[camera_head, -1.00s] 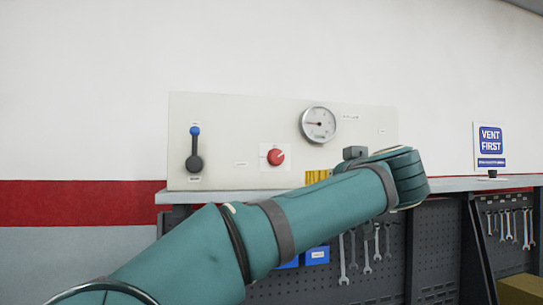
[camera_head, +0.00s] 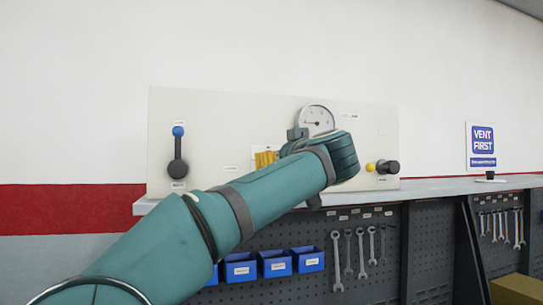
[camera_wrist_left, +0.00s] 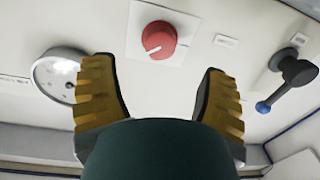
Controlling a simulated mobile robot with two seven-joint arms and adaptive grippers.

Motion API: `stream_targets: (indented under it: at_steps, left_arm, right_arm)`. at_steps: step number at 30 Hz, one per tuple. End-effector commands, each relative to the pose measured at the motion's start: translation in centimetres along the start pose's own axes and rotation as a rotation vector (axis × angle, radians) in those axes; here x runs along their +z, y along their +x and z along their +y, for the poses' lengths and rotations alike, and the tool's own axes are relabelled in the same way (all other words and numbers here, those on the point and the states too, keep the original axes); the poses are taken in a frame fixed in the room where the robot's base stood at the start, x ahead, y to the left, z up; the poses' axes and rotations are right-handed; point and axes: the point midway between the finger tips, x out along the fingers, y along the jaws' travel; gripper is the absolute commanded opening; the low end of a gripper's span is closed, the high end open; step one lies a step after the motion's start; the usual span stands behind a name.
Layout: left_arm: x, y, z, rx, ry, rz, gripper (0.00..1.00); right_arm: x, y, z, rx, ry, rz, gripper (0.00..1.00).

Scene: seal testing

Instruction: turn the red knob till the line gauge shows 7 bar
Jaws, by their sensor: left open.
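The red knob (camera_wrist_left: 158,40) sits on a white square plate on the pale panel (camera_head: 230,120). In the left wrist view it lies ahead of my left gripper (camera_wrist_left: 157,68), between the open yellow fingertips and apart from them. Its white mark points to the lower left. In the head view the knob is hidden behind my left gripper (camera_head: 266,160) and wrist. The round line gauge (camera_head: 318,116) is partly covered by my wrist; its needle points left, and its figures are too small to read. The gauge also shows in the left wrist view (camera_wrist_left: 50,74). My right gripper is not in view.
A blue-tipped lever (camera_head: 178,150) is on the panel's left. A yellow-and-black handle (camera_head: 382,167) is on its right. A shelf (camera_head: 420,187) runs below, with blue bins (camera_head: 274,263) and wrenches (camera_head: 361,253) hanging under it. A sign (camera_head: 481,146) hangs at right.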

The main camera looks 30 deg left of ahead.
Motion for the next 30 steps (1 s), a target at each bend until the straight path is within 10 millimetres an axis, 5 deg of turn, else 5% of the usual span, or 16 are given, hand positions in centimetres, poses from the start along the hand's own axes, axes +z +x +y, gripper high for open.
stream_targets:
  at_steps: [10, 24, 30]
  left_arm:
    - [-0.1, 5.6, 0.1, -0.001, 0.002, -0.001, 0.74]
    - [0.1, 6.7, 0.0, 0.001, 0.001, 0.000, 0.75]
    - [0.0, 6.6, 0.0, 0.001, 0.001, -0.001, 0.06]
  right_arm:
    - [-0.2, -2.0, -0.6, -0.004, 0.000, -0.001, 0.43]
    - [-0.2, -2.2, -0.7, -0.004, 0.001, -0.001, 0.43]
    - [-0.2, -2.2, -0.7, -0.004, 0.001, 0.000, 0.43]
